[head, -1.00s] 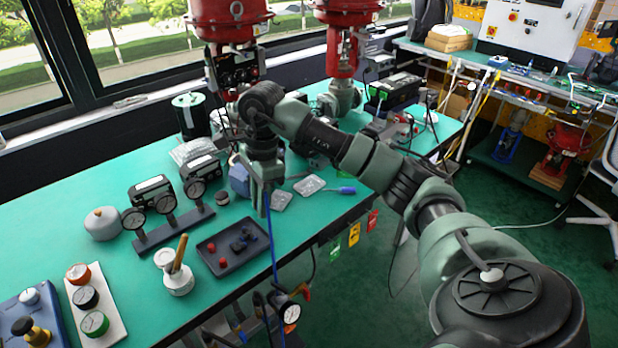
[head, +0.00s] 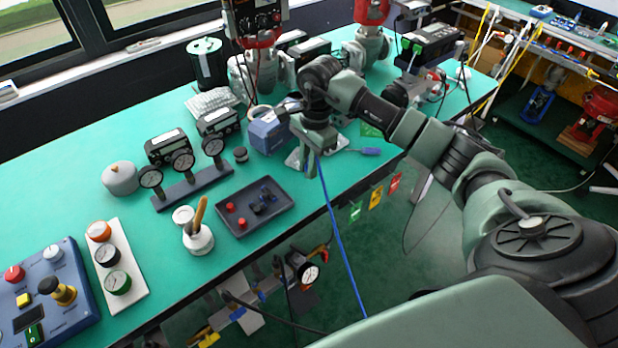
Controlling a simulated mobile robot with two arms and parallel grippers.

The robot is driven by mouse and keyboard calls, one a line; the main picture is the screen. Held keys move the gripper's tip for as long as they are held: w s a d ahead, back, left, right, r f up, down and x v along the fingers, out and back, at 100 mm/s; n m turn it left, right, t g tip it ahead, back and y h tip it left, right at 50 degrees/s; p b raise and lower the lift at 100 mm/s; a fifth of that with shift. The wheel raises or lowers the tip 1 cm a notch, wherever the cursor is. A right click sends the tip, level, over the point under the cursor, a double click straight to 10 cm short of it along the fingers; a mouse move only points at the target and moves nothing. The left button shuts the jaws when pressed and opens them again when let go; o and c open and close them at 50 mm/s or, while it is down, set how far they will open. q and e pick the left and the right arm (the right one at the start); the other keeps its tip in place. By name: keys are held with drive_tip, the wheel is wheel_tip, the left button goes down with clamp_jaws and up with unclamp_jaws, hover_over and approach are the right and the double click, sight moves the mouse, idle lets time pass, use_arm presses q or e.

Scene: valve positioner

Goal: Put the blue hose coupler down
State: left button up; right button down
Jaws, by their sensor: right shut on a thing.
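My right gripper (head: 312,168) points down over the front part of the teal bench (head: 80,250), just right of a blue box-shaped device (head: 268,131). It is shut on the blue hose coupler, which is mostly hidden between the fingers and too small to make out. The coupler's blue hose (head: 342,244) runs from the gripper down past the bench's front edge toward the floor. I cannot tell whether the coupler touches the bench. My left gripper is not in view.
Clear packets (head: 300,158) lie beneath the gripper, with a blue-handled tool (head: 370,152) to the right. A dark tray (head: 283,216) of small red and dark parts lies to the left. A gauge stand (head: 195,190) is further left. Bare bench shows behind the tray.

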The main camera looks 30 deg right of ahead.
sight(309, 191)
drive_tip(key=shift+f, duration=0.75)
wheel_tip(309, 191, down, 4)
drive_tip(key=shift+f+p, duration=0.1)
drive_tip(key=shift+p, duration=0.25)
drive_tip(key=shift+f, duration=0.1)
drive_tip(key=shift+f+b, duration=0.2)
drive_tip(key=shift+b, duration=0.15)
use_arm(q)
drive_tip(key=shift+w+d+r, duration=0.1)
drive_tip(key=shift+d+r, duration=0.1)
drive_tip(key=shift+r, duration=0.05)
use_arm(e)
drive_tip(key=c, duration=1.3)
unclamp_jaws()
drive_tip(key=shift+c, duration=0.2)
drive_tip(key=shift+r, duration=0.15)
